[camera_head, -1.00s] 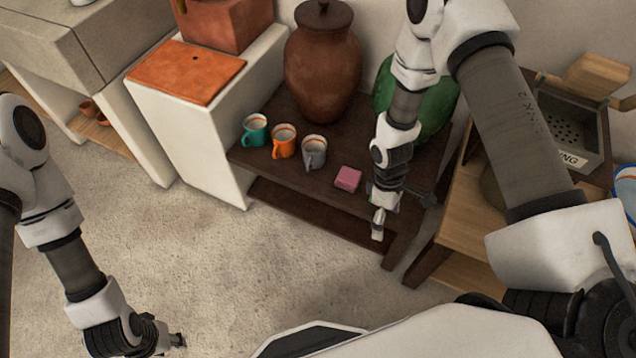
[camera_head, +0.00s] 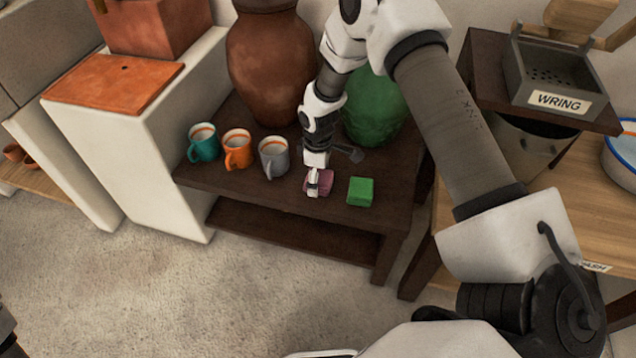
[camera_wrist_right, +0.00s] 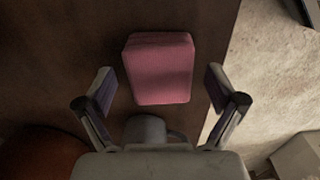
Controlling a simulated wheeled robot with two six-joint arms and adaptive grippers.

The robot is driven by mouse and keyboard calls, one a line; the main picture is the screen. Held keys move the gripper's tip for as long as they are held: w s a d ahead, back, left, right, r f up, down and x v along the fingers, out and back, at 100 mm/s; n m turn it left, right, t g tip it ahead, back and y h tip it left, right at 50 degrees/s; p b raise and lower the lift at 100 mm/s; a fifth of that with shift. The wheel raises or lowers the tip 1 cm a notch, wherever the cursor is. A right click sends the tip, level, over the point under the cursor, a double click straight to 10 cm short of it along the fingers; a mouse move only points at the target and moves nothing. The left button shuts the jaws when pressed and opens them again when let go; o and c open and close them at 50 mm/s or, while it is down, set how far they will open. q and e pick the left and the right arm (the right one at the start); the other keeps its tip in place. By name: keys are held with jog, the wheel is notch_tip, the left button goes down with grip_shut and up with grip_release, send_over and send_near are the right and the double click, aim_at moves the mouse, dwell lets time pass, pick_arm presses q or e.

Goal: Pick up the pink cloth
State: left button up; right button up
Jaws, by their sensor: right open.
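The pink cloth (camera_head: 322,181) is a small folded block on the dark wooden bench (camera_head: 230,190). In the head view my right gripper (camera_head: 317,190) is right over it and hides part of it. In the right wrist view the pink cloth (camera_wrist_right: 160,70) lies ahead, roughly centred between the two spread fingers of my right gripper (camera_wrist_right: 160,90). The fingers are open and I see no contact with the cloth. My left gripper is not in view; only a bit of my left arm shows at the lower left edge.
A green block-like cloth (camera_head: 360,191) lies to the right of the pink one. Grey (camera_head: 273,157), orange (camera_head: 237,150) and teal (camera_head: 204,143) mugs stand to its left. A brown jar (camera_head: 268,65) and green vessel (camera_head: 376,108) stand behind. A box labelled WRING (camera_head: 558,85) is at right.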

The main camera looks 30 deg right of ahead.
jog(key=c, duration=1.4)
jog(key=shift+r, duration=0.15)
